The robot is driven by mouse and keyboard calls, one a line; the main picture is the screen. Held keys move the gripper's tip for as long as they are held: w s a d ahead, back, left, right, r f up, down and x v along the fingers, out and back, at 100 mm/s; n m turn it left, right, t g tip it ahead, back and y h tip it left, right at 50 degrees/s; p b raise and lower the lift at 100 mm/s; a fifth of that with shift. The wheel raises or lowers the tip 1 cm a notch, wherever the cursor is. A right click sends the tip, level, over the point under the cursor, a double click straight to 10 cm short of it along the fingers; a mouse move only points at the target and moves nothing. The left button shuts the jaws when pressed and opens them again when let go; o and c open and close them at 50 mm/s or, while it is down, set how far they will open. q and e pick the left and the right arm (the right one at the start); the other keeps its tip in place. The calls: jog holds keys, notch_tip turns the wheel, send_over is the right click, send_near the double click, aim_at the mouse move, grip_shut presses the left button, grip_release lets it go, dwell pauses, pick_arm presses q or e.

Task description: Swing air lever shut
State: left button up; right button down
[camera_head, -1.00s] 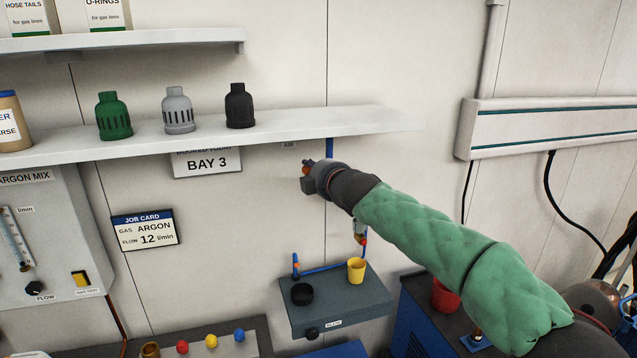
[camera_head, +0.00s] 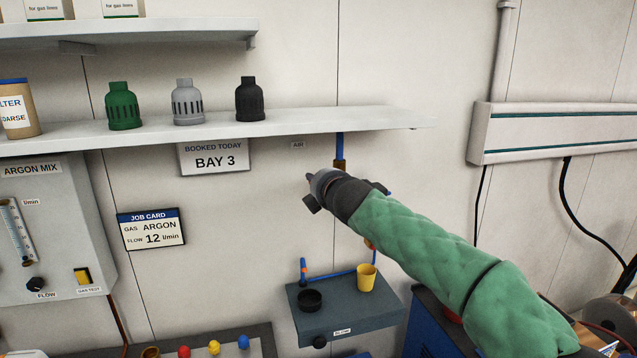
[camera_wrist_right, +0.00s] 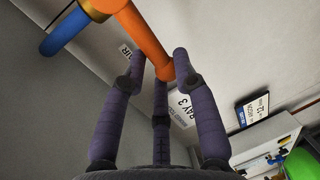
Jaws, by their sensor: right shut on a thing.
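The orange air lever (camera_wrist_right: 148,42) runs down between my right gripper's purple fingers (camera_wrist_right: 160,66) in the right wrist view, and they are shut on its lower end. It comes off a brass-coloured fitting (camera_wrist_right: 98,8) on the blue air pipe (camera_wrist_right: 65,31). In the head view my right gripper (camera_head: 311,191) is below the AIR label (camera_head: 298,145) and hides the lever. The blue pipe (camera_head: 340,146) and a brownish fitting (camera_head: 340,163) show just above and behind it. My left gripper is not in view.
A shelf (camera_head: 300,120) with green, grey and black caps runs close above the gripper. The BAY 3 sign (camera_head: 214,157) hangs left of it. Below, a grey box (camera_head: 350,313) carries a yellow cup (camera_head: 367,277) and a black round part (camera_head: 309,299).

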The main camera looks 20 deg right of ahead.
jog(key=shift+d, duration=0.2)
jog(key=c, duration=1)
grip_release()
jog(key=shift+c, duration=0.2)
jog(key=shift+d, duration=0.15)
jog(key=s, duration=0.4)
jog(key=s+r, duration=0.1)
jog(key=s, duration=0.2)
jog(key=s+a+r, duration=0.1)
jog(key=s, duration=0.3)
jog(key=shift+s+r, duration=0.15)
jog(key=shift+s, duration=0.2)
